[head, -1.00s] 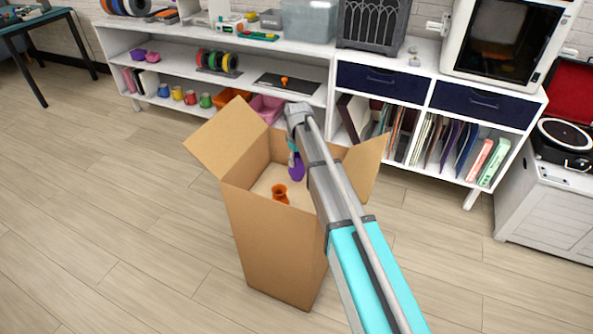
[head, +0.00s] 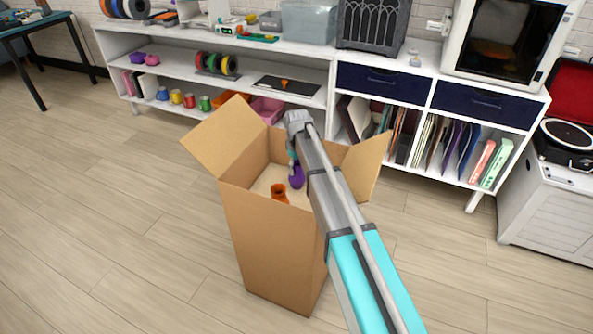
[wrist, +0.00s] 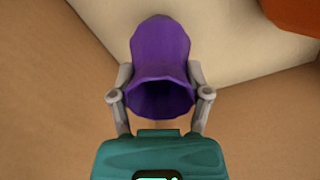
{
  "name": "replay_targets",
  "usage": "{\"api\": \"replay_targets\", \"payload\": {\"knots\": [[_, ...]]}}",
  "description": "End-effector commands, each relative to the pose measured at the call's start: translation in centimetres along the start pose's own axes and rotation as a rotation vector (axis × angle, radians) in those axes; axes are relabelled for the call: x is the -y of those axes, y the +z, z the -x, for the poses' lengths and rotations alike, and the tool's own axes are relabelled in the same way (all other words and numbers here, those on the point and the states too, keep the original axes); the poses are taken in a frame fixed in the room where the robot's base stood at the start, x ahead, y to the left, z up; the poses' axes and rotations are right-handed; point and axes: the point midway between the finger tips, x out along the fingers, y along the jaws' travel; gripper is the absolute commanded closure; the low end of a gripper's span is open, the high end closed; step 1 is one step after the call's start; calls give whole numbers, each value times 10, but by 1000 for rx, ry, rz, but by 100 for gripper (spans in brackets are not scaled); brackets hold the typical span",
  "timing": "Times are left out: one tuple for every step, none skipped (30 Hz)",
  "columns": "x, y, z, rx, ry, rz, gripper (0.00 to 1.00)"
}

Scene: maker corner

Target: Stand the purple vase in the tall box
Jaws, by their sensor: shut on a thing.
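The purple vase (head: 297,176) is upright inside the tall cardboard box (head: 265,235), near its back right. In the wrist view the vase (wrist: 160,52) shows its open mouth toward the camera. My gripper (wrist: 160,92) is shut on the vase, one finger on each side of its neck. In the head view my arm hides most of the gripper and the box's right part. I cannot tell whether the vase's base touches the box floor. An orange vase (head: 279,193) stands in the box to the left of the purple one.
The box's flaps (head: 220,137) are folded outward, one at the left and one at the right (head: 367,165). A white shelf unit (head: 330,95) stands close behind, with an orange bin and a pink bin (head: 268,108) on its lower level. Floor is clear at left.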

Motion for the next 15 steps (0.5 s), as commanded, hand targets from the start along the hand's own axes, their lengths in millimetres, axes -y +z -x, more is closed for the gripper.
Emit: {"api": "replay_targets", "payload": {"knots": [[0, 0, 0, 0, 0, 0, 92], [0, 0, 0, 0, 0, 0, 92], [0, 0, 0, 0, 0, 0, 92], [0, 0, 0, 0, 0, 0, 92], [0, 0, 0, 0, 0, 0, 92], [0, 0, 0, 0, 0, 0, 92], [0, 0, 0, 0, 0, 0, 92], [0, 0, 0, 0, 0, 0, 92], [0, 0, 0, 0, 0, 0, 92], [0, 0, -1, 0, 0, 0, 92], [0, 0, -2, 0, 0, 0, 92], [0, 0, -1, 0, 0, 0, 30], [0, 0, -1, 0, 0, 0, 24], [0, 0, -1, 0, 0, 0, 19], [0, 0, -1, 0, 0, 0, 12]]}}
